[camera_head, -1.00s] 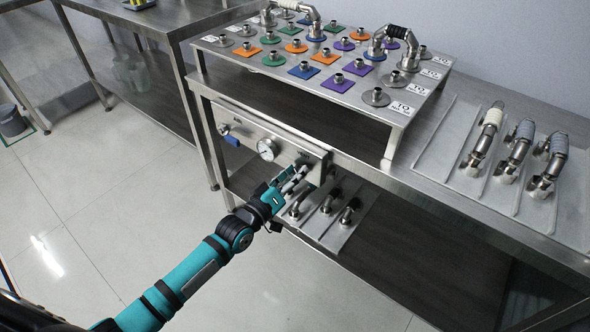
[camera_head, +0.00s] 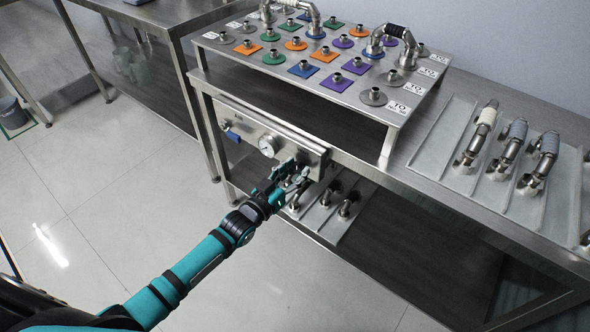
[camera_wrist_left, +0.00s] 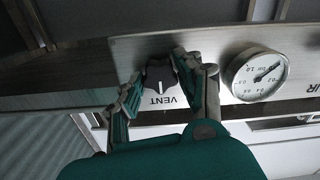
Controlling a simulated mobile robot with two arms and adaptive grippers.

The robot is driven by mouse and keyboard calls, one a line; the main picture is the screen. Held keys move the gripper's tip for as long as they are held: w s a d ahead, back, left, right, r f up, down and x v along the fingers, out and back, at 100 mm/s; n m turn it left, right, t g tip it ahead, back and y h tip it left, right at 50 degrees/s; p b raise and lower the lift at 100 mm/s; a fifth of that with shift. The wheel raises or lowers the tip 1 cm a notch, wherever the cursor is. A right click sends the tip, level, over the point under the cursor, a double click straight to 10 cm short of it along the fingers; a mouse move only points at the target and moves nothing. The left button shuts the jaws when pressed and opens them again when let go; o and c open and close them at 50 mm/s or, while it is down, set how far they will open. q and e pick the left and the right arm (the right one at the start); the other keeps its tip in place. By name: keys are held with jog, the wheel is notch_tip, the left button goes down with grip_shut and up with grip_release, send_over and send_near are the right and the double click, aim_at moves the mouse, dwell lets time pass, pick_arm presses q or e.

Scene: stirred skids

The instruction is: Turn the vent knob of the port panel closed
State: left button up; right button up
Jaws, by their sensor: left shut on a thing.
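The port panel (camera_head: 235,120) is a metal plate under the front edge of the bench; it also fills the upper part of the left wrist view (camera_wrist_left: 225,42). Its dark vent knob (camera_wrist_left: 159,75) has a white pointer line and sits above the VENT label, which reads upside down there. My left gripper (camera_head: 293,174) is at the right end of the panel, its fingers on either side of the knob and shut on it. In the head view the gripper largely hides the knob. My right gripper is in neither view.
A pressure gauge (camera_head: 268,146) and a blue-handled valve (camera_head: 232,136) are on the panel, left of my gripper. Below is a lower plate (camera_head: 330,222) with pipe fittings. Several pipe elbows lie on the tray (camera_head: 430,166) at the right.

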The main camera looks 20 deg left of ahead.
pick_arm(q)
jog(key=shift+f, duration=0.15)
jog(key=o, duration=1.1)
jog(key=shift+o, duration=0.2)
jog(key=v, duration=1.2)
